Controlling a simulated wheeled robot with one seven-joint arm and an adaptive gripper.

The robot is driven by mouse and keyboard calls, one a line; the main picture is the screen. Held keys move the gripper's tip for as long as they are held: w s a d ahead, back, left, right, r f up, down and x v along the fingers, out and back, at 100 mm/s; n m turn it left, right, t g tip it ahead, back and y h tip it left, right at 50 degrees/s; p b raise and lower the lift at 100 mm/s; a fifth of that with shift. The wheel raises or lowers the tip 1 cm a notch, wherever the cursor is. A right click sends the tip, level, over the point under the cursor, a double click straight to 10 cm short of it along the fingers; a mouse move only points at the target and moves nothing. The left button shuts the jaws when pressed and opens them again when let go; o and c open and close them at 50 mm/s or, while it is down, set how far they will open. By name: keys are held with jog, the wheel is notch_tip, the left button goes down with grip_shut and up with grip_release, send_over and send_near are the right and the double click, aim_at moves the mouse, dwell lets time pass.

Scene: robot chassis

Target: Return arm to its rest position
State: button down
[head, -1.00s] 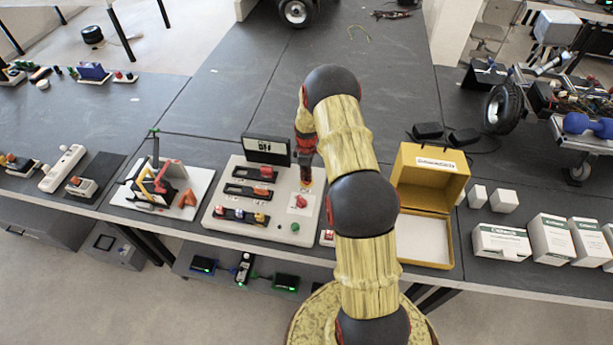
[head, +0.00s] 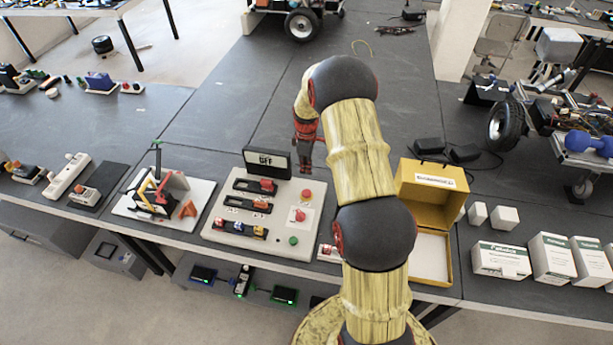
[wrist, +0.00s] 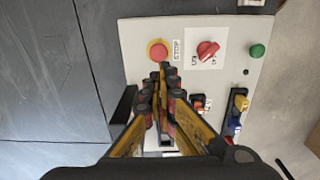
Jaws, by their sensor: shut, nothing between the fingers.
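My arm (head: 362,150), in bamboo-like and dark segments, rises from the bottom of the head view and bends at the top. My gripper (head: 306,160) hangs from its end above the dark table, beyond and above the white control panel (head: 222,228). In the wrist view my gripper (wrist: 165,68) is shut and empty. Its tips show over the panel near a red stop button (wrist: 158,50), apparently above it. A red rotary switch (wrist: 208,50) and a green button (wrist: 257,51) sit beside it. The panel's small display (head: 266,160) reads "OFF".
An open yellow box (head: 430,190) stands right of my arm, with white cartons (head: 500,260) farther right. A white board with a small mechanism (head: 160,195) lies left of the panel. The table (head: 240,95) behind the panel is largely clear.

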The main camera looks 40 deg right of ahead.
jog(key=shift+r, duration=0.3)
dwell(0.5)
jog(key=s+a+r+m+t+b, duration=0.2)
jog(key=s+a+r+b, duration=0.2)
jog(key=s+a, duration=0.5)
jog(key=s+a+r+m+t+b, duration=0.1)
jog(key=s+a+r+m+b, duration=0.2)
jog(key=s+a+r, duration=0.6)
jog(key=s+a+r+m+t+b, duration=0.2)
jog(key=s+a+r+b, duration=0.4)
jog(key=s+a, duration=0.3)
jog(key=s+r+m, duration=0.1)
jog(key=s, duration=0.3)
jog(key=shift+r+t, duration=0.25)
jog(key=shift+t, duration=0.05)
